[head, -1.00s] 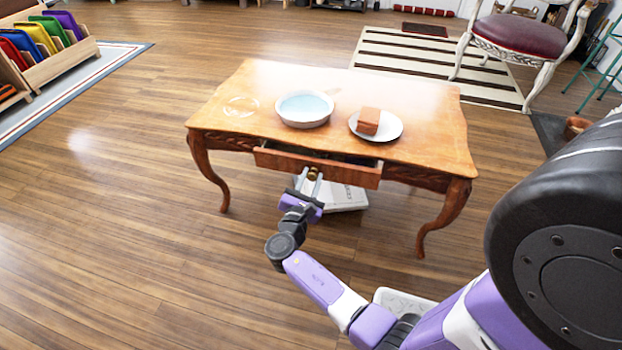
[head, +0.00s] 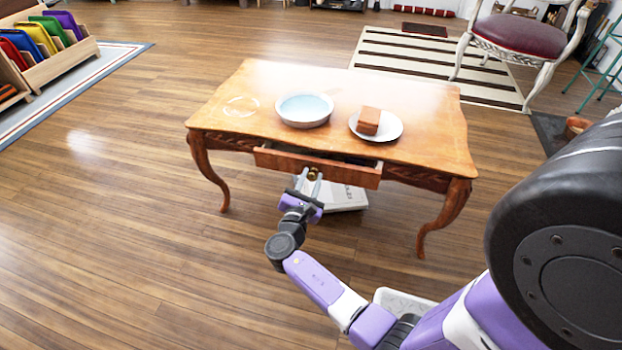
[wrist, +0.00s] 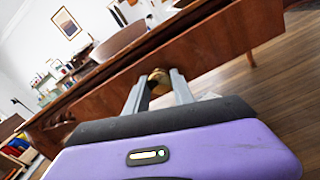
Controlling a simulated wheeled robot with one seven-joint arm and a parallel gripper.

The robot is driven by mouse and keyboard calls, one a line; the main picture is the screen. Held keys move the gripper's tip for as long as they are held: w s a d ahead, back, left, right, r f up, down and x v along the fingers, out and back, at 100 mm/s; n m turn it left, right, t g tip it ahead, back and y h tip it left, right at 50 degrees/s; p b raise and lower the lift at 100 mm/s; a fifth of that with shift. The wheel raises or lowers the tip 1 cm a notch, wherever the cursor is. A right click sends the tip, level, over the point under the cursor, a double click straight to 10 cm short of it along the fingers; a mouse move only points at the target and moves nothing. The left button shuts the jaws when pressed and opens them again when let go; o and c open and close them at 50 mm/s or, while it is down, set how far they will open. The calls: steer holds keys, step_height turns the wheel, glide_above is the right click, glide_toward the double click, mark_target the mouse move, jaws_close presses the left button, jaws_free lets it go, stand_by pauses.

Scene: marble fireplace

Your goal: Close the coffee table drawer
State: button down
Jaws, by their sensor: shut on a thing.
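The wooden coffee table (head: 250,85) stands in the middle of the head view. Its drawer (head: 345,172) is pulled partly out at the front, with a dark gap showing behind its front panel. The drawer front also fills much of the wrist view (wrist: 215,50). A round brass knob (head: 313,172) sits on the drawer front; it shows between my fingers in the wrist view (wrist: 158,78). My gripper (head: 309,182) is at the drawer front, its two grey fingers on either side of the knob and shut on it.
On the tabletop are a pale blue bowl (head: 304,109), a white plate (head: 390,128) with a brown block (head: 368,120), and a clear ring-like dish (head: 241,106). A white box (head: 345,197) lies on the floor under the drawer. The floor left of the table is clear.

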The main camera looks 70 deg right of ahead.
mark_target(316, 171)
stand_by(0.3)
steer(key=shift+w+d, duration=0.2)
steer(key=shift+d, duration=2.1)
steer(key=c, duration=1.1)
jaws_free()
steer(key=shift+d, duration=0.1)
steer(key=shift+s, duration=0.15)
steer(key=shift+s, duration=0.1)
